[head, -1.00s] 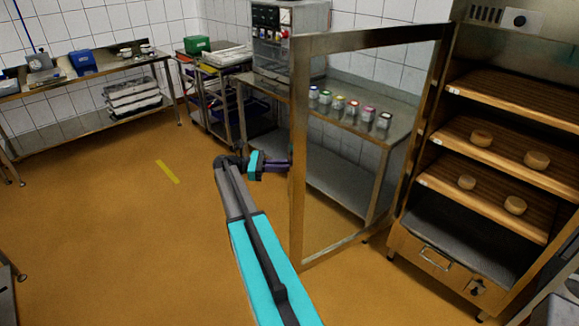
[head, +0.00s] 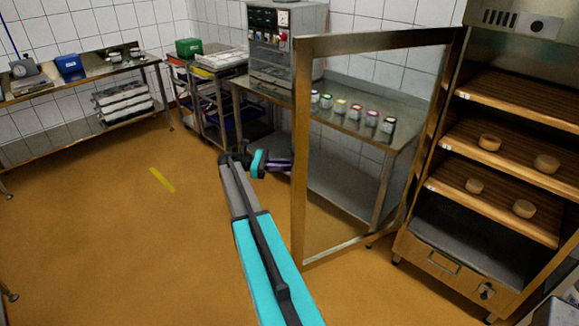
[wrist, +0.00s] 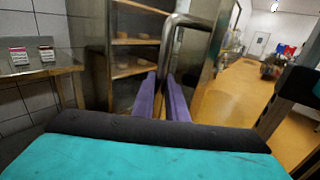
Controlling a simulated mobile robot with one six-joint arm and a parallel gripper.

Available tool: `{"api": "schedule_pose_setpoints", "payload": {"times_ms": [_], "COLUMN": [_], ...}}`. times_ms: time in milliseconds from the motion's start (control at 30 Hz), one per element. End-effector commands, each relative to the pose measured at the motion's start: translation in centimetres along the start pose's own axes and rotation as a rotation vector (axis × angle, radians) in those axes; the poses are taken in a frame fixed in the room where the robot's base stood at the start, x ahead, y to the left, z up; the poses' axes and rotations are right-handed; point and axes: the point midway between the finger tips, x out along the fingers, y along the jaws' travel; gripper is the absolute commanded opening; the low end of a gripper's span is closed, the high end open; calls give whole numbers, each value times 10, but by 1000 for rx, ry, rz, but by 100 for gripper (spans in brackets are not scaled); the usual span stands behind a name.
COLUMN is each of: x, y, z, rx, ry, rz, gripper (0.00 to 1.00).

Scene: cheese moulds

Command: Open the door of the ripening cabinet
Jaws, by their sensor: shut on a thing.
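The ripening cabinet (head: 446,261) stands at the right, its shelves in plain view. Its glass door (head: 301,170), with a metal frame, stands wide open to the left of the cabinet. My gripper (head: 288,164) is at the door's free edge, on the side away from the cabinet opening. In the wrist view, the purple fingers of my gripper (wrist: 168,88) are close together at a curved metal handle (wrist: 170,42), shut on it. The handle's grasped part is mostly hidden by the fingers. The cabinet's shelves also show behind the handle in the wrist view (wrist: 138,42).
Round cheeses (head: 546,163) sit on the cabinet shelves. A steel table (head: 345,192) with several small jars is behind the glass door. A trolley (head: 204,106) and a workbench (head: 88,82) line the back. The floor (head: 130,240) at left is clear.

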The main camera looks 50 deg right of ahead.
Motion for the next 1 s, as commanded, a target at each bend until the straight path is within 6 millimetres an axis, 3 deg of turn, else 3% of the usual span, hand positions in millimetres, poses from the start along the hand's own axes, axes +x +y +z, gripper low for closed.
{"api": "schedule_pose_setpoints", "payload": {"times_ms": [300, 333, 433, 1000], "x": [1, 1, 0, -7], "y": [2, 2, 1, -1], "z": [1, 1, 1, -1], "rx": [2, 2, 1, 0], "ry": [-2, -2, -1, 0], "rz": [3, 4, 5, 11], "gripper": [0, 14, 31, 31]}}
